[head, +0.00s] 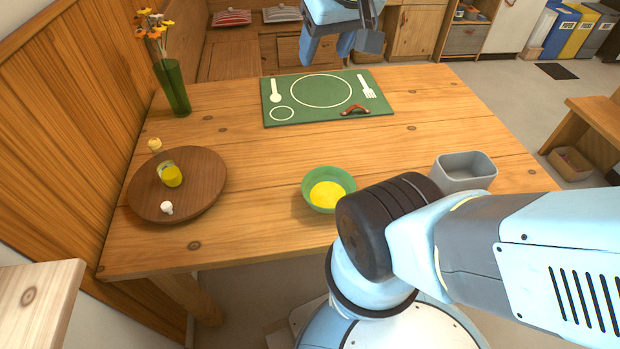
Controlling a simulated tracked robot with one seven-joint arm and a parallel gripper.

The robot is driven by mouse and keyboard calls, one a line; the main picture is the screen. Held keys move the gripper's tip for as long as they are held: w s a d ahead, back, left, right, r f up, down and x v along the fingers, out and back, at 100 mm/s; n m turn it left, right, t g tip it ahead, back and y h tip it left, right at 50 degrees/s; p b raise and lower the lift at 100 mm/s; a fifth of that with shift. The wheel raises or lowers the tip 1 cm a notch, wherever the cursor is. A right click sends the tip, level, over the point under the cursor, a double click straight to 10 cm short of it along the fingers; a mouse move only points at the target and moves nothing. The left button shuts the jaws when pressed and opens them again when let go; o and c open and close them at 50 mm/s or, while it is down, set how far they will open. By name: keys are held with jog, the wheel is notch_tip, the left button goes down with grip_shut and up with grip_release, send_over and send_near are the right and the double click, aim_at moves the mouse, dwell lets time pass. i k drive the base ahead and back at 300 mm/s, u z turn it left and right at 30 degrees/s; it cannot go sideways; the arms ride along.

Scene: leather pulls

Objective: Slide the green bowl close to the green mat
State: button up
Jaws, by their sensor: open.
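A green bowl (314,202) with yellow contents stands upright near the table's front edge, just left of my arm. The green mat (343,114) lies flat at the far side of the table, printed with a white plate ring, a small ring, a spoon and a fork. A brown leather pull (355,109) is on the mat's right front part. A clear gap of bare wood separates bowl and mat. My gripper (336,58) is at the top of the view, above the mat's far edge, open and empty, apart from the bowl.
A round brown board (205,196) at left holds a glass with yellow contents (171,175) and a small white item (167,208). A green vase of flowers (174,88) stands back left. A grey container (464,172) stands at right by my arm. The table's middle is clear.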

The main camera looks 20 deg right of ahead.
aim_at(323, 187)
jog(key=u, duration=0.5)
jog(key=k, duration=0.85)
jog(key=z, duration=0.4)
